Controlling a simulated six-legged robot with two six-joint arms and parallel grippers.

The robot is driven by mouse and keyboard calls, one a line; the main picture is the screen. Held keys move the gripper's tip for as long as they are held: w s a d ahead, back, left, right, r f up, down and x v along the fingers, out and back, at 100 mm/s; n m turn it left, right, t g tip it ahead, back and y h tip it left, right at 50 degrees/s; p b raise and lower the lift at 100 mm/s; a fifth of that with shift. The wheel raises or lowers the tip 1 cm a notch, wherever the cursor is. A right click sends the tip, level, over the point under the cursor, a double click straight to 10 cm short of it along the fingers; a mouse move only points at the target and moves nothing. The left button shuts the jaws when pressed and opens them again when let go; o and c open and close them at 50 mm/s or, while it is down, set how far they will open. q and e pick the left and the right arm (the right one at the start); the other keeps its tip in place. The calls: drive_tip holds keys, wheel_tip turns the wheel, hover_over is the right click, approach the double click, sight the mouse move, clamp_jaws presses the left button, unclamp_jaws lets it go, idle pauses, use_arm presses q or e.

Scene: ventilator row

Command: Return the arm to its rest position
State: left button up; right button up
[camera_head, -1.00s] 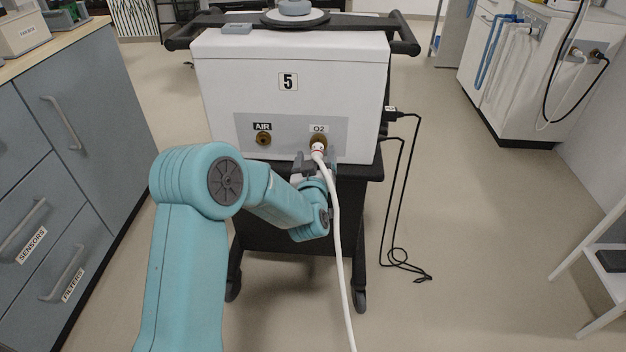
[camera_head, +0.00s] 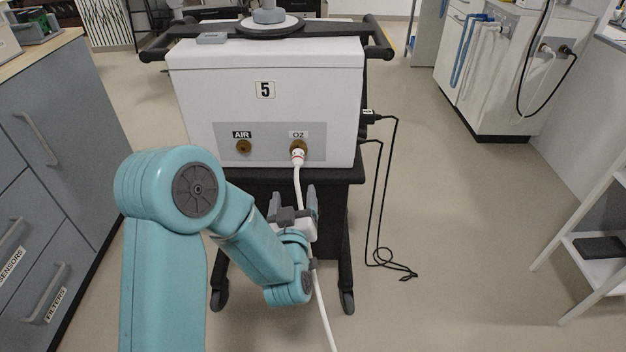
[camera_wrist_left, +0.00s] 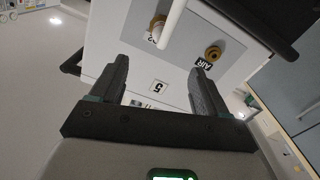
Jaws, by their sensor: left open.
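My left arm comes in from the left in the head view. Its gripper (camera_head: 293,200) is open and empty, below the O2 port and apart from the ventilator (camera_head: 265,75). My right gripper is not in view.
A grey drawer cabinet (camera_head: 50,150) stands close at left. The ventilator stands on a black wheeled cart (camera_head: 330,215). Black cables (camera_head: 378,200) hang at its right side. A white shelf rack (camera_head: 590,250) is at far right.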

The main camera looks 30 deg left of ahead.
use_arm(q)
drive_tip(key=s+d+f+m+g+h, duration=0.25)
drive_tip(key=d+f+h, duration=0.2)
drive_tip(key=f, duration=0.55)
drive_tip(key=s+d+f+m+g+h, duration=0.25)
drive_tip(key=d+f, duration=0.25)
drive_tip(key=f, duration=0.6)
drive_tip(key=s+d+f+m+g+h, duration=0.1)
drive_tip(key=s+d+f+g+h, duration=0.3)
drive_tip(key=s, duration=0.4)
drive_tip(key=s+d+f+m+g+h, duration=0.15)
drive_tip(key=s+d+f+g, duration=0.25)
drive_tip(key=s+d+g, duration=0.4)
wheel_tip(320, 180, up, 25)
drive_tip(key=s+a+t+p, duration=0.1)
drive_tip(key=p, duration=2.4)
drive_tip(key=shift+s+a+t, duration=0.15)
drive_tip(key=shift+a+t, duration=0.05)
drive_tip(key=shift+t, duration=0.2)
drive_tip(key=shift+h, duration=0.25)
